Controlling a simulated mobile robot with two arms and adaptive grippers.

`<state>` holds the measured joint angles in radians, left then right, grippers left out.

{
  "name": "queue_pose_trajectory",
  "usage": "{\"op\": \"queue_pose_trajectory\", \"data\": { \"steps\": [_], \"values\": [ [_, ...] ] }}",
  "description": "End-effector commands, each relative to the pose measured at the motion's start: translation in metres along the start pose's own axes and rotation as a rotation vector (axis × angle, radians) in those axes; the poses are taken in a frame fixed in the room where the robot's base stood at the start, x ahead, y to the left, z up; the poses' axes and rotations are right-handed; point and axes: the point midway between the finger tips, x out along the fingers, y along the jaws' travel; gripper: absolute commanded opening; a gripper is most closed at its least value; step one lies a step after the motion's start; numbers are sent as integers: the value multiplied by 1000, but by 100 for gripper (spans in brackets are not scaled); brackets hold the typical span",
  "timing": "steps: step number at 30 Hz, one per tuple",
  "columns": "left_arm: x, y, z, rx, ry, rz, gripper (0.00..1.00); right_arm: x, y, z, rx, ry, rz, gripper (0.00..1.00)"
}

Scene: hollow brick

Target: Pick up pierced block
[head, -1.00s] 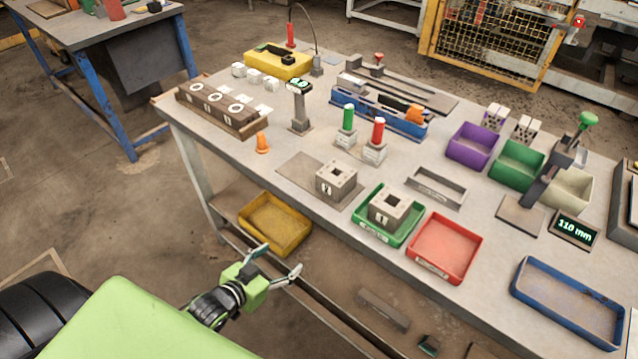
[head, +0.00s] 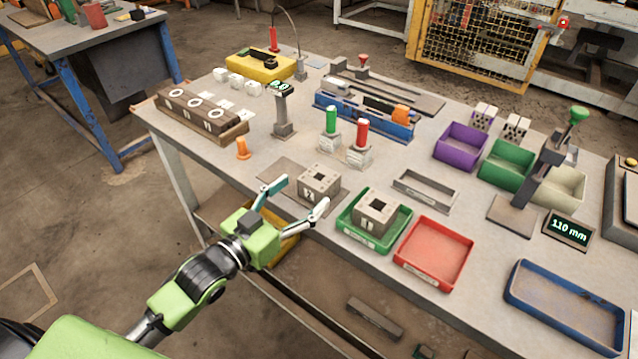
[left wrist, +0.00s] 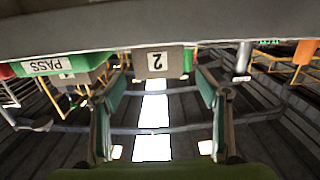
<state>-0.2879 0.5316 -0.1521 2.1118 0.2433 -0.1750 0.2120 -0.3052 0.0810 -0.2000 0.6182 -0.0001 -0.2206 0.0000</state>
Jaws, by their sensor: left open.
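A grey pierced block (head: 318,184) with a square hole and the label 2 stands on a flat plate near the table's front edge. It also shows in the left wrist view (left wrist: 157,62), ahead between the fingers. A similar pierced block (head: 377,212) sits in the green tray (head: 402,239). My left gripper (head: 306,196) is open and empty at the front edge, its fingers pointing at block 2. I cannot tell whether a finger touches the block. In the left wrist view the gripper (left wrist: 160,95) shows both fingers apart. My right gripper is not in view.
A red tray (head: 436,253) and a blue tray (head: 565,303) lie to the right. Green (head: 331,122) and red (head: 361,135) cylinders stand behind block 2. A metal frame (head: 426,190) lies behind the green tray.

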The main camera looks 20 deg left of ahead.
Motion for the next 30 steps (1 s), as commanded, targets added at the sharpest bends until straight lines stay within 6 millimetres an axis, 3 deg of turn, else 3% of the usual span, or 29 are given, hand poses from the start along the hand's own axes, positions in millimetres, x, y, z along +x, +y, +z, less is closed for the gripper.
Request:
{"op": "queue_pose_trajectory", "data": {
  "steps": [8, 18, 27, 30],
  "values": [
    [20, 0, -1, 0, 0, 0, 68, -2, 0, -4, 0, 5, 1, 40],
    [63, 2, -4, 0, 1, -1, 68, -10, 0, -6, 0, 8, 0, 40],
    [66, 2, -3, 1, -1, 0, 68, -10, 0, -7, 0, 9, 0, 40],
    [66, 2, -3, 1, -1, 0, 42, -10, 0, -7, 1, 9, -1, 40]
  ]
}}
